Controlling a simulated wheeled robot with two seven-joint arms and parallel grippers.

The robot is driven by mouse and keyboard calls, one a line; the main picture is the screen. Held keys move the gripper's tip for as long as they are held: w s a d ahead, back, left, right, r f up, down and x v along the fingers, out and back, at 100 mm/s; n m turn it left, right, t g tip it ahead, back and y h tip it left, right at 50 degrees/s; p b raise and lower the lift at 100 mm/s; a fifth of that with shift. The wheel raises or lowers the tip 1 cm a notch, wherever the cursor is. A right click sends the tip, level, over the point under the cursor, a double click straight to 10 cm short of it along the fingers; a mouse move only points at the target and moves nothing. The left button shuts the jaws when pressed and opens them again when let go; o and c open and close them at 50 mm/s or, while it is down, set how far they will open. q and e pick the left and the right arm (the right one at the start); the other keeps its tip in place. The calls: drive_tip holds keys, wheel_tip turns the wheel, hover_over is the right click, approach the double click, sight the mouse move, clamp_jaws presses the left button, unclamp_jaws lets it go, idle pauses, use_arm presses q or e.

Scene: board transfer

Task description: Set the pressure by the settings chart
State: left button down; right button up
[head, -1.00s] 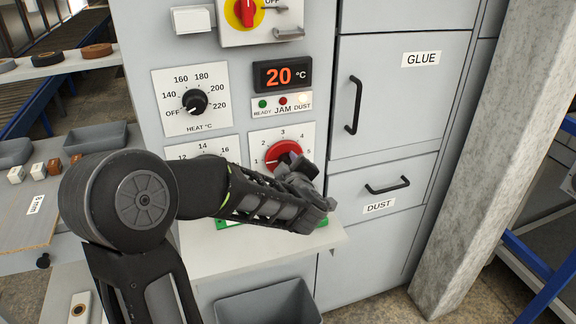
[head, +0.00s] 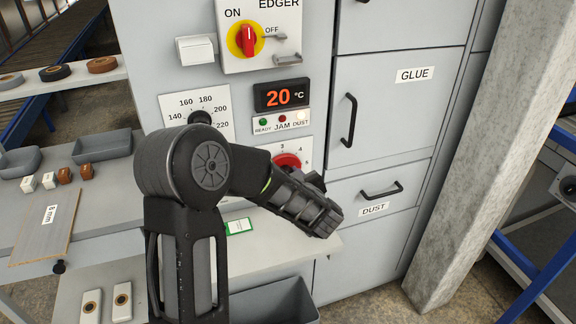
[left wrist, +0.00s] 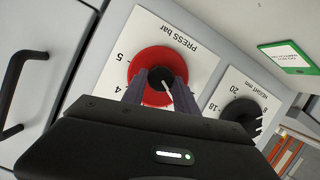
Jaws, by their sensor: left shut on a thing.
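The red PRESS bar knob (head: 287,160) is partly hidden behind my left gripper (head: 312,183) in the head view. In the left wrist view the red knob (left wrist: 150,62) has a black centre with a white line, and the numbers 4 and 5 show beside it. My left gripper (left wrist: 158,82) is shut on this knob, a finger on each side of its centre. The exact setting cannot be told. A green-edged card (head: 239,226) lies on the ledge below, and it also shows in the left wrist view (left wrist: 290,57); its print is too small to read. My right gripper is not in view.
The HEIGHT mm dial (left wrist: 241,112) is beside the pressure knob. Above are the HEAT dial (head: 200,118), a display (head: 283,95) reading 20 °C, and the EDGER switch (head: 247,40). DUST and GLUE doors with handles are on the right. A grey bin (head: 272,303) stands below the ledge.

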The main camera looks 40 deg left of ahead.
use_arm(q)
drive_tip(key=m+g+p, duration=0.1)
drive_tip(key=m+p, duration=0.1)
drive_tip(key=p, duration=0.1)
drive_tip(key=shift+w+y, duration=0.1)
drive_tip(key=shift+y, duration=0.2)
idle(0.3)
drive_tip(key=c, duration=0.9)
unclamp_jaws()
drive_tip(key=shift+c, duration=0.2)
drive_tip(key=shift+d, duration=0.15)
drive_tip(key=v, duration=0.7)
drive_tip(key=shift+d+b, duration=0.3)
drive_tip(key=shift+b, duration=0.05)
